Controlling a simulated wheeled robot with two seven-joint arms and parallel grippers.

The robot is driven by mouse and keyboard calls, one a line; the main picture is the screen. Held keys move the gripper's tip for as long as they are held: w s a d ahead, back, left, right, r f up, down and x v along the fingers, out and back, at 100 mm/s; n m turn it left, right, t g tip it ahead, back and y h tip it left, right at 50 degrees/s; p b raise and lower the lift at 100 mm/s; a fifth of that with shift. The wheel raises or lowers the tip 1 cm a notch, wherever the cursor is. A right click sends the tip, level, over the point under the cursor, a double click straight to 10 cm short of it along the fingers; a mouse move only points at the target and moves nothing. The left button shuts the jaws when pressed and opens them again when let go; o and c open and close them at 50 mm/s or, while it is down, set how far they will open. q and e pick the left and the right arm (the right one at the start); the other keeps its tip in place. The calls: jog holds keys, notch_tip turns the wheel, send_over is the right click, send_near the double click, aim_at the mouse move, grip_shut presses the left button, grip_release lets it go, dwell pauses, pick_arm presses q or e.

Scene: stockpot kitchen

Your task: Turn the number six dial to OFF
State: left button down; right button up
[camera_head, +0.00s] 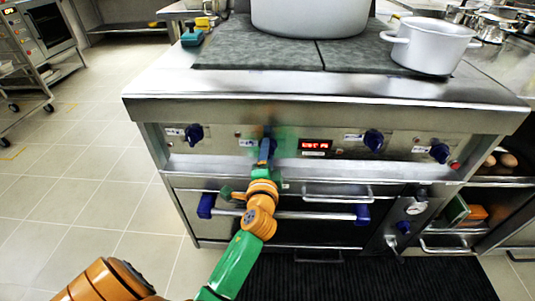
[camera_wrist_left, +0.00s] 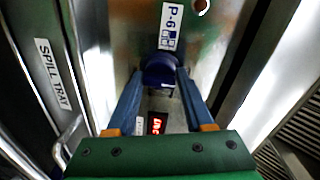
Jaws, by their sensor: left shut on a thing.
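The number six dial (camera_wrist_left: 160,68) is a dark blue knob below a white "P-6" label (camera_wrist_left: 171,26) in the left wrist view. My left gripper (camera_wrist_left: 162,78) is shut on it, one blue finger on each side. In the head view my left gripper (camera_head: 266,150) reaches the stove's control panel from the front and largely hides the dial. The pointer and the dial's exact setting cannot be read. My right gripper is not in view.
Other blue dials (camera_head: 193,133) (camera_head: 373,140) sit along the panel, with a red display (camera_head: 315,145) beside the gripped one. Oven handles (camera_head: 337,195) project below. A large pot (camera_head: 310,15) and a white pot (camera_head: 430,47) stand on top.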

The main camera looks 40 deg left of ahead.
pick_arm(q)
jog(key=shift+r, duration=0.1)
jog(key=shift+c, duration=1.6)
grip_release()
jog(key=v, duration=0.7)
